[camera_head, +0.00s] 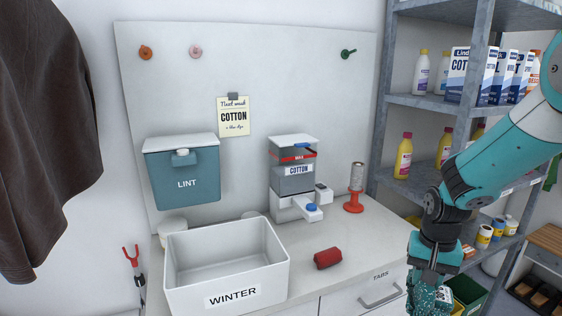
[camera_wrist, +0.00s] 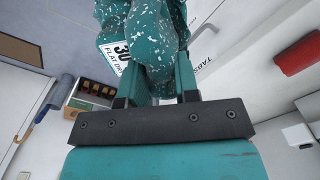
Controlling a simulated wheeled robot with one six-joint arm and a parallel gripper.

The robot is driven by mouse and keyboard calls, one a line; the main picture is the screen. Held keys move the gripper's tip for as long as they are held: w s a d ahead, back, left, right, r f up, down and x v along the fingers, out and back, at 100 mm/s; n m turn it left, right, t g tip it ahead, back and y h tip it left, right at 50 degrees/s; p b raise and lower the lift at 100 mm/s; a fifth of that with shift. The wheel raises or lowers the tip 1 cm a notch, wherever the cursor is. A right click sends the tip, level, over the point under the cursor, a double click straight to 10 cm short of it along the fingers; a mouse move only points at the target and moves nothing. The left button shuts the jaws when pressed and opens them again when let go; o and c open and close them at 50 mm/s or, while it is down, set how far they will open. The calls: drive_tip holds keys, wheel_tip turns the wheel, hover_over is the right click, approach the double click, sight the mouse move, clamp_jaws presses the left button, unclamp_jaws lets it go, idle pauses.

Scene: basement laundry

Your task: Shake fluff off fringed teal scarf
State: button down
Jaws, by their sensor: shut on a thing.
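The teal scarf (camera_head: 428,300) hangs from my gripper (camera_head: 430,268) at the lower right of the head view, cut off by the bottom edge. In the wrist view the scarf (camera_wrist: 150,35) is bunched between the two fingers of my gripper (camera_wrist: 155,85), which are shut on it. White flecks of fluff (camera_wrist: 172,58) dot the cloth. A white care label reading "30 FLAT DR…" (camera_wrist: 120,55) shows on it. The scarf's fringe is not visible in either view.
A white bin labelled WINTER (camera_head: 227,264), a red roll (camera_head: 327,258) and a COTTON dispenser (camera_head: 293,180) stand on the counter (camera_head: 335,282). A teal LINT box (camera_head: 184,178) hangs on the wall panel. Metal shelves (camera_head: 430,103) with bottles and boxes rise beside my arm.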

sight(418, 310)
drive_tip(key=f+n, duration=0.1)
drive_tip(key=f, duration=0.1)
drive_tip(key=s+f+n, duration=0.1)
drive_tip(key=f, duration=0.1)
drive_tip(key=a+f+n, duration=0.1)
drive_tip(key=f+n, duration=0.1)
drive_tip(key=shift+s+f, duration=0.4)
drive_tip(key=shift+n, duration=0.4)
drive_tip(key=r, duration=0.5)
drive_tip(key=shift+s+a+r, duration=0.1)
drive_tip(key=shift+s+r, duration=0.1)
drive_tip(key=shift+r, duration=0.1)
wheel_tip(418, 310, down, 7)
drive_tip(key=shift+w+f, duration=0.1)
drive_tip(key=shift+w, duration=0.05)
drive_tip(key=r, duration=0.7)
drive_tip(key=shift+s+r, duration=0.1)
drive_tip(key=shift+s, duration=0.1)
drive_tip(key=shift+f, duration=3.5)
drive_tip(key=shift+w+r, duration=0.1)
drive_tip(key=shift+r, duration=0.15)
